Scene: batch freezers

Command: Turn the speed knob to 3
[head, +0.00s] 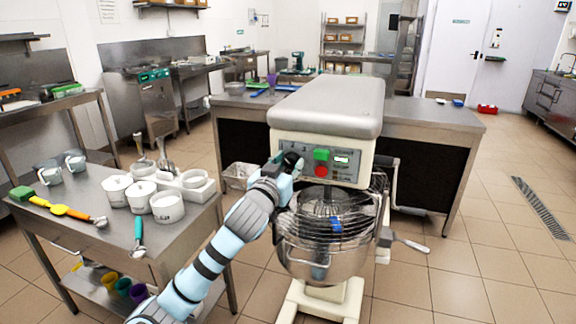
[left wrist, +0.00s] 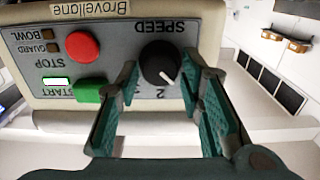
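The speed knob (left wrist: 160,63) is a round black dial on the mixer's grey control panel. The wrist view shows the panel upside down. The knob's white pointer slants to the lower right there, off to the right of the printed 2. Other numbers are hidden or unclear. My left gripper (left wrist: 160,62) has its green fingers spread on either side of the knob; a small gap shows on the right, and contact on the left is unclear. In the head view my left gripper (head: 285,162) is at the panel's left part, covering the knob. My right gripper is not in view.
The planetary mixer (head: 325,105) has a red stop button (left wrist: 82,46) and green start button (left wrist: 89,90) beside the knob. Its wire guard and bowl (head: 322,262) sit below. A steel table (head: 75,215) with tubs and scoops stands left; open floor lies right.

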